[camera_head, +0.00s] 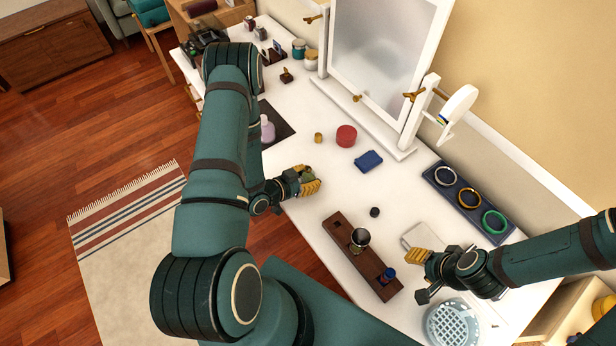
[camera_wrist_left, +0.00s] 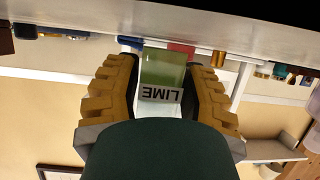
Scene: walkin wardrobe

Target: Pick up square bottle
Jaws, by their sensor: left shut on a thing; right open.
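A small square bottle (camera_wrist_left: 162,70) of green, see-through material with a label reading "LIME" sits between the two yellow fingers of my left gripper (camera_wrist_left: 165,90). The left wrist view is upside down. In the head view my left gripper (camera_head: 309,181) is at the near edge of the white table, and its fingers mostly hide the bottle. I cannot tell whether the bottle touches the tabletop. My right gripper (camera_head: 420,272) is open over the table's near right part, beside a pale square item (camera_head: 419,237).
The white table (camera_head: 330,205) holds a wooden stand (camera_head: 345,250), a blue item (camera_head: 369,160), a red round box (camera_head: 346,136) and a bangle tray (camera_head: 456,200). A light blue latticed bowl (camera_head: 453,325) is near my right gripper. A mirror (camera_head: 382,55) stands at the back.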

